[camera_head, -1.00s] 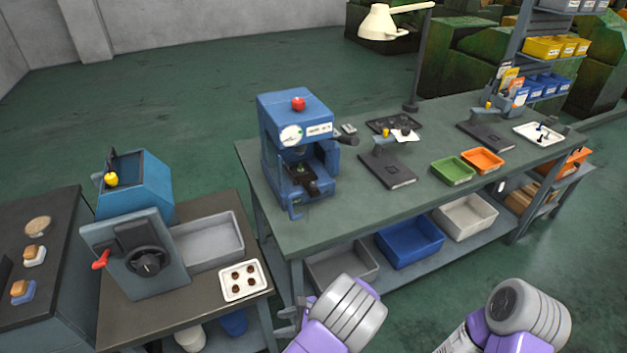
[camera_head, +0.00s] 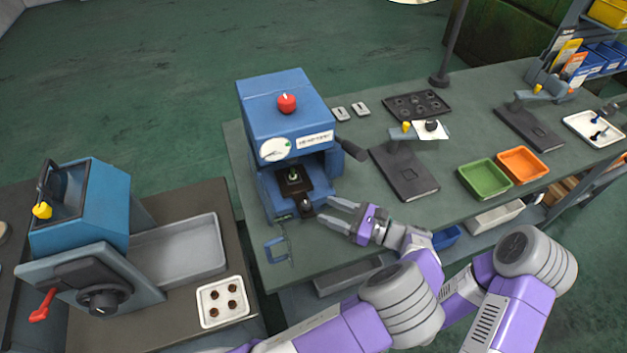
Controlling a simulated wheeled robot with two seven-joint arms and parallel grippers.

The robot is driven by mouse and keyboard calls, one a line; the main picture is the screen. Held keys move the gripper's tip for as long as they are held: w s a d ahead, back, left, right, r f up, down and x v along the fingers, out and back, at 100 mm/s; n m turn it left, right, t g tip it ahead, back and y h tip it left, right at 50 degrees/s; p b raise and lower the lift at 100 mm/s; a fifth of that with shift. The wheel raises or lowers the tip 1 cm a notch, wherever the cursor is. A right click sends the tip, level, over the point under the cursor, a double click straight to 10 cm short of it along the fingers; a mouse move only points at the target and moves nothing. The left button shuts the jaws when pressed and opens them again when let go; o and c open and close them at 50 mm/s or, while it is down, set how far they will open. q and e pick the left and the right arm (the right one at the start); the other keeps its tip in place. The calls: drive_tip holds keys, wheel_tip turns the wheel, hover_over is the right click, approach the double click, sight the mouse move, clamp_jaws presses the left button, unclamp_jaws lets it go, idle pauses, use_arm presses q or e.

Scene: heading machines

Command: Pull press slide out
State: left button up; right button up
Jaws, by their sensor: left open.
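The blue press (camera_head: 285,115) stands at the left end of the long bench, with a red button on top and a round dial on its front. Its dark slide (camera_head: 293,185) shows inside the front opening, with a small part on it and a dark knob (camera_head: 307,207) at its front end. My left gripper (camera_head: 327,211) is open, its two fingers pointing left at the knob from just right of it. I cannot tell whether they touch it. Nothing shows between the fingers. My right arm shows at the lower right, but its gripper is out of view.
A blue U-shaped handle (camera_head: 274,250) sits at the bench's front edge, below the press. A black lever (camera_head: 352,150) sticks out from the press's right side. A dark fixture (camera_head: 405,172), a green tray (camera_head: 485,180) and an orange tray (camera_head: 523,164) stand farther right.

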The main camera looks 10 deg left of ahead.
sight(310, 206)
use_arm(q)
drive_tip(key=a, duration=0.7)
drive_tip(key=shift+w+a+r, duration=0.15)
drive_tip(key=shift+w, duration=0.1)
clamp_jaws()
